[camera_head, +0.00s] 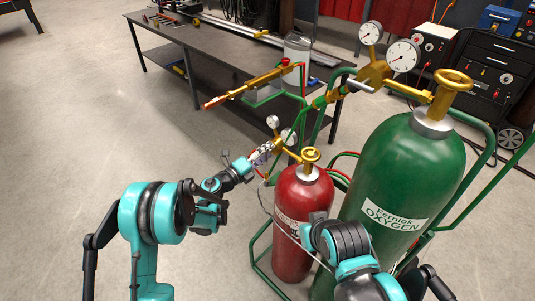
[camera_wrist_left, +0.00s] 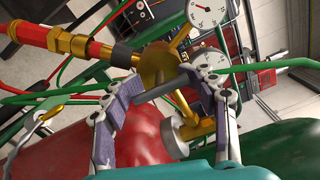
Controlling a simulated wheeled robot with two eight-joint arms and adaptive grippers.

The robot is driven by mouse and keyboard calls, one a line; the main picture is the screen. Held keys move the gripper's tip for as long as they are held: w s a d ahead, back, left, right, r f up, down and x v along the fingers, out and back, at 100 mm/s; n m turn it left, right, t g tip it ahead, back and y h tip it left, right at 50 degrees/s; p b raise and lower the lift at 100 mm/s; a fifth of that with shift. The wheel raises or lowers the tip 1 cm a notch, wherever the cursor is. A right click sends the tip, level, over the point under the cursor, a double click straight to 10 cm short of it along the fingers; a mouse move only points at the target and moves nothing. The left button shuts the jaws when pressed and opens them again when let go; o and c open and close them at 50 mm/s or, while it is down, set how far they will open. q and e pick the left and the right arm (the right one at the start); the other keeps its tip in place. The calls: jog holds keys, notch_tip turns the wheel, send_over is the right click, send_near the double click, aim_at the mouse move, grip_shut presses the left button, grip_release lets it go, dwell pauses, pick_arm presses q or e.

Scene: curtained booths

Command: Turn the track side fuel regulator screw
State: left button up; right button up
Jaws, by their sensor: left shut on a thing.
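The red fuel cylinder (camera_head: 297,215) stands left of the green oxygen cylinder (camera_head: 405,170). Its brass regulator, with two white gauges (camera_head: 273,122), sits on the cylinder's left side. In the left wrist view the round brass regulator body (camera_wrist_left: 153,62) is just beyond the fingertips. A grey screw bar (camera_wrist_left: 165,89) lies across between them. My left gripper (camera_head: 264,153) is at the regulator; it also shows in the left wrist view (camera_wrist_left: 162,82), its two fingers closed on the screw bar from both sides. My right arm shows at the bottom, but its gripper is out of view.
A brass torch (camera_head: 250,84) and green and red hoses hang above the regulator. The oxygen regulator (camera_head: 375,72) stands to the right. A dark workbench (camera_head: 225,45) is behind. The floor to the left is clear.

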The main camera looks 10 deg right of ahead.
pick_arm(q)
jog(key=n, duration=0.4)
jog(key=shift+n, duration=0.3)
jog(key=n, duration=0.4)
jog(key=shift+n, duration=0.3)
jog(key=n, duration=0.4)
jog(key=shift+n, duration=2.5)
jog(key=shift+f, duration=0.1)
jog(key=o, duration=1.3)
jog(key=shift+d, duration=0.1)
jog(key=shift+c, duration=0.2)
jog(key=v, duration=1.2)
